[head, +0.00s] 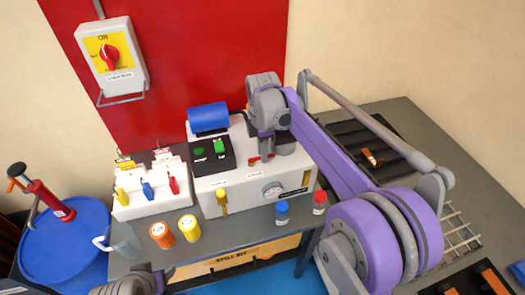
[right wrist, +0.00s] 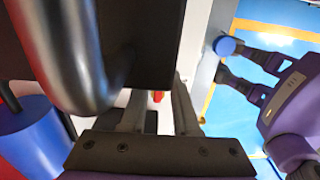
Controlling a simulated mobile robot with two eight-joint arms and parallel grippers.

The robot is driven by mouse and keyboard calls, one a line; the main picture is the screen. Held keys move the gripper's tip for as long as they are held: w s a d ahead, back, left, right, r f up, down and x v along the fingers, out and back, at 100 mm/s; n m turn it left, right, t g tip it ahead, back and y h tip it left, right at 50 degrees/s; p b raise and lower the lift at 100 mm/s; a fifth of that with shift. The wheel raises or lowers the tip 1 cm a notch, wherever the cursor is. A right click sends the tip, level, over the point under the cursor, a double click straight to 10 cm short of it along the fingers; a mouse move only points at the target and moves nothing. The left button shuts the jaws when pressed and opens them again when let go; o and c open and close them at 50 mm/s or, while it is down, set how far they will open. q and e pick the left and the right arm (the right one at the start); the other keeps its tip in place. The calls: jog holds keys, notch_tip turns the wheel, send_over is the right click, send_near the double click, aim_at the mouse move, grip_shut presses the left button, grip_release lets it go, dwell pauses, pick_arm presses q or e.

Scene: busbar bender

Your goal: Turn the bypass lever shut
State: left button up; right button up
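The white bender unit (head: 240,185) stands on the grey bench. A small red lever (head: 254,161) sits on its top; a red bit also shows between my fingers in the right wrist view (right wrist: 157,97). A yellow-handled lever (head: 222,202) hangs on the front face. The small labels are unreadable, so I cannot tell which is the bypass lever. My right gripper (head: 270,145) points down over the unit beside the red lever; its fingers are apart in the right wrist view (right wrist: 157,112), with nothing visibly gripped. My left gripper (head: 150,284) is partly in view at the bottom edge.
The unit carries a green-buttoned panel (head: 212,152), a blue roller (head: 208,117) and a gauge (head: 272,190). A white rack (head: 150,190) with coloured handles stands left. Orange (head: 162,235), yellow (head: 189,228), blue (head: 282,212) and red (head: 320,202) containers line the front edge.

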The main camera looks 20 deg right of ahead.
grip_shut()
dwell(1.1)
